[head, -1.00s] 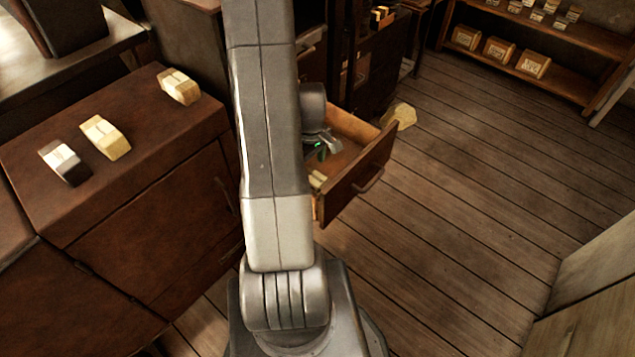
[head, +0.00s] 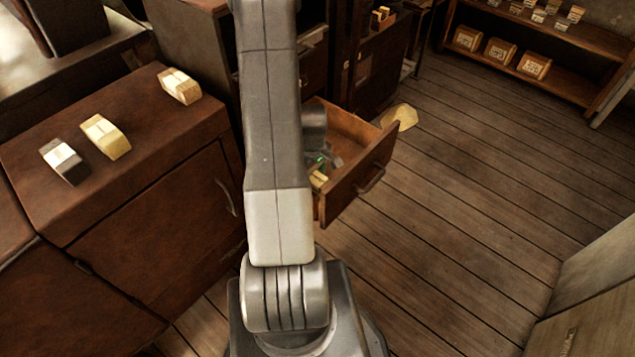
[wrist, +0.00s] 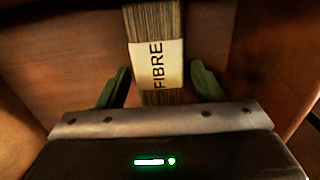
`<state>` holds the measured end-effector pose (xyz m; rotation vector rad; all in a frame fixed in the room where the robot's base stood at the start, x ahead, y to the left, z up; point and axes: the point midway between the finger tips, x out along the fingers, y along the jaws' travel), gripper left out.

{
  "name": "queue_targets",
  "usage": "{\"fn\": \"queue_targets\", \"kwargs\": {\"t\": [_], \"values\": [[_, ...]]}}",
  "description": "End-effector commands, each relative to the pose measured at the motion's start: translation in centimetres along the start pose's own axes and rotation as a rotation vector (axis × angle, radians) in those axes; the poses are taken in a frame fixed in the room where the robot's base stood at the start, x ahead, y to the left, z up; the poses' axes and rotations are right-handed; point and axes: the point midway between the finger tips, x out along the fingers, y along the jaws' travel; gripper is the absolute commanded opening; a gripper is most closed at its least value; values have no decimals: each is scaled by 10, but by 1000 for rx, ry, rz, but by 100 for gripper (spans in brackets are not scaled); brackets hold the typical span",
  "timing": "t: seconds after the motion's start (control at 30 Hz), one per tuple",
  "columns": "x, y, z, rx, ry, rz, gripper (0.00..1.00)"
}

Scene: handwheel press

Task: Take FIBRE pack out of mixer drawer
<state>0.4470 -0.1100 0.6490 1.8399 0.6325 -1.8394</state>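The FIBRE pack (wrist: 154,62) shows in the wrist view as a brown striped bundle with a pale band lettered FIBRE. It lies in the open mixer drawer (head: 362,184). My gripper (wrist: 151,84) is open, with one green finger on each side of the pack and a visible gap to each. The fingers reach beside its near end. In the head view my gripper (head: 328,163) is low inside the drawer, partly hidden by my arm. A pale yellowish pack (head: 319,179) shows in the drawer beside my arm.
Several banded packs, including a yellow one (head: 105,137), lie on the brown cabinet top (head: 140,165) at left. A yellow lump (head: 404,117) is on the floor behind the drawer. Shelves with boxes (head: 533,65) stand at back right. The floor right of the drawer is clear.

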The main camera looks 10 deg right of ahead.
Motion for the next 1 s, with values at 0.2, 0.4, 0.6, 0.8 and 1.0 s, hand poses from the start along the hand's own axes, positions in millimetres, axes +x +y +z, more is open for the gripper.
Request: {"fn": "queue_targets", "kwargs": {"t": [0.2,0.4,0.6,0.8,1.0], "values": [[0,0,0,0,0,0,16],[0,0,0,0,0,0,16],[-5,0,0,0,0,0,16],[-24,1,-1,0,2,2,16],[-60,1,-1,0,4,4,16]]}}
